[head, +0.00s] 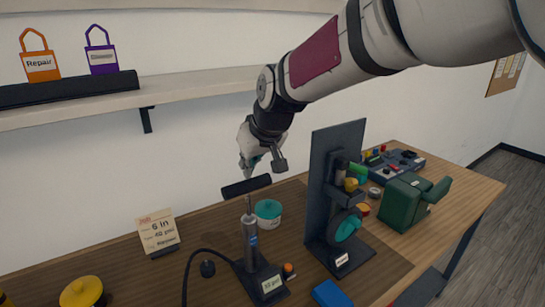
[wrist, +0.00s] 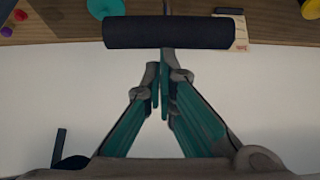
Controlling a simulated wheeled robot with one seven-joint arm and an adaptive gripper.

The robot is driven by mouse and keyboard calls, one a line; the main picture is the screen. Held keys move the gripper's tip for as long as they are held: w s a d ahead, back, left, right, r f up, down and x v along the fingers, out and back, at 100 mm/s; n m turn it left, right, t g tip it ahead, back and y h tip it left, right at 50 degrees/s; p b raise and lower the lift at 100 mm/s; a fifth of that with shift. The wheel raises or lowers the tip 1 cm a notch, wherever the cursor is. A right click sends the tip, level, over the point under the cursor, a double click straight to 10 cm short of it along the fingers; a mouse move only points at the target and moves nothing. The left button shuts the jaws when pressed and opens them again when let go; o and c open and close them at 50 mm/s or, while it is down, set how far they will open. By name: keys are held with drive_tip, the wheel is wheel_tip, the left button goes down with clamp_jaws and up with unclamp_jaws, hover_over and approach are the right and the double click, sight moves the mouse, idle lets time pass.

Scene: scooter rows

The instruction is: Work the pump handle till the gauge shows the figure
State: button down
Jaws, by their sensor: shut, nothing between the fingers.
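The pump has a black bar handle (head: 246,186) on top of a grey upright cylinder (head: 250,245), with a dark base and a small label (head: 271,284). The handle appears raised above the cylinder on a thin rod. My gripper (head: 248,170) is shut and empty just above the handle. In the wrist view the handle (wrist: 183,32) lies crosswise beyond my closed fingertips (wrist: 161,75); I cannot tell whether they touch it. A card (head: 158,232) stands left of the pump and seems to read 6 in and 40 psi. No gauge reading is legible.
A dark upright stand (head: 334,185) with a wheel rises right of the pump. A teal-lidded tub (head: 268,212) sits behind the pump. A green case (head: 410,203), blue block (head: 331,294) and yellow-lidded jar (head: 83,292) are on the bench. A shelf (head: 190,88) runs along the wall above.

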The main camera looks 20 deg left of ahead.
wheel_tip(320, 180, down, 8)
drive_tip(key=b, duration=0.2)
drive_tip(key=shift+b, duration=0.35)
drive_tip(key=shift+d+f, duration=0.1)
drive_tip(key=shift+f, duration=0.15)
drive_tip(key=r, duration=0.1)
drive_tip(key=r+p, duration=0.1)
drive_tip(key=r, duration=0.3)
drive_tip(key=shift+w+a+r+p, duration=0.15)
drive_tip(key=shift+w+a+p, duration=0.1)
drive_tip(key=shift+a+p, duration=0.05)
drive_tip(key=b+v, duration=0.1)
drive_tip(key=v, duration=0.8)
idle(0.5)
